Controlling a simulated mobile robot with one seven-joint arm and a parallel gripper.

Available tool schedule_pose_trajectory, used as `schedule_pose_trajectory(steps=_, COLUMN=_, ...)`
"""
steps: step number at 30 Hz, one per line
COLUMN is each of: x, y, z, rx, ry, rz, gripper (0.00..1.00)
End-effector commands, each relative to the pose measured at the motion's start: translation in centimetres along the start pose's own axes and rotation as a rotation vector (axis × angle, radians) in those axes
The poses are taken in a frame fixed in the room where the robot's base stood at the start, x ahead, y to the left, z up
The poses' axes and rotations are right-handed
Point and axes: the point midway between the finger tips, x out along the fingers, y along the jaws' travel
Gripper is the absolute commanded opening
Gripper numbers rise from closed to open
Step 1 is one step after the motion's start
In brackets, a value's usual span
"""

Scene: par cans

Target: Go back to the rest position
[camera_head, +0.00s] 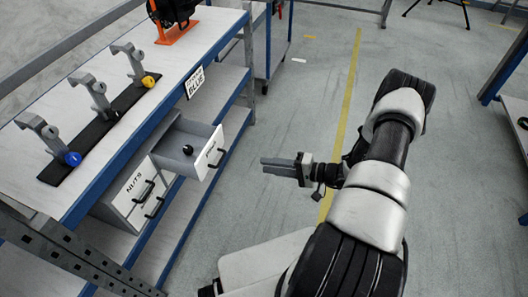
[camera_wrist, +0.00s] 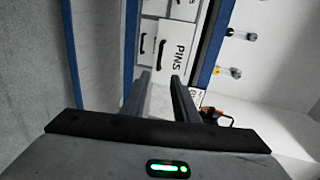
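My gripper (camera_head: 264,164) is in the air over the grey floor, in front of the workbench and to the right of the open drawer (camera_head: 186,150). Its fingers point left, toward the bench, and touch nothing. In the wrist view my gripper (camera_wrist: 158,77) shows two fingers apart with nothing between them. The open drawer holds a small black round object (camera_head: 187,150). My arm reaches in from the lower right.
The workbench (camera_head: 205,30) bears several grey clamp-like holders (camera_head: 129,62) with coloured knobs on a black strip, and an orange-based tool (camera_head: 176,31). A closed drawer marked NUTS (camera_head: 136,192) sits beside the open one. The floor (camera_head: 300,110) right of the bench is clear.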

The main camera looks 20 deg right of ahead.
Motion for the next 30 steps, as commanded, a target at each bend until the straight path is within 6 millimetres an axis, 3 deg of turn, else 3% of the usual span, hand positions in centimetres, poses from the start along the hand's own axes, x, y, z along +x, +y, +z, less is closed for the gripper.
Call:
schedule_pose_trajectory(steps=7, x=0.1, y=-0.4, z=0.0, rx=-0.004, ry=-0.011, rz=0.005, gripper=0.27)
schedule_pose_trajectory(steps=11, x=0.1, y=-3.0, z=0.2, rx=-0.028, ry=-0.096, rz=0.052, gripper=0.27)
schedule_pose_trajectory(steps=21, x=-2.0, y=-15.9, z=4.3, rx=-0.176, ry=-0.457, rz=0.474, gripper=0.27)
schedule_pose_trajectory(steps=30, x=-6.8, y=-26.3, z=7.5, rx=-0.398, ry=-0.456, rz=0.906, gripper=0.27)
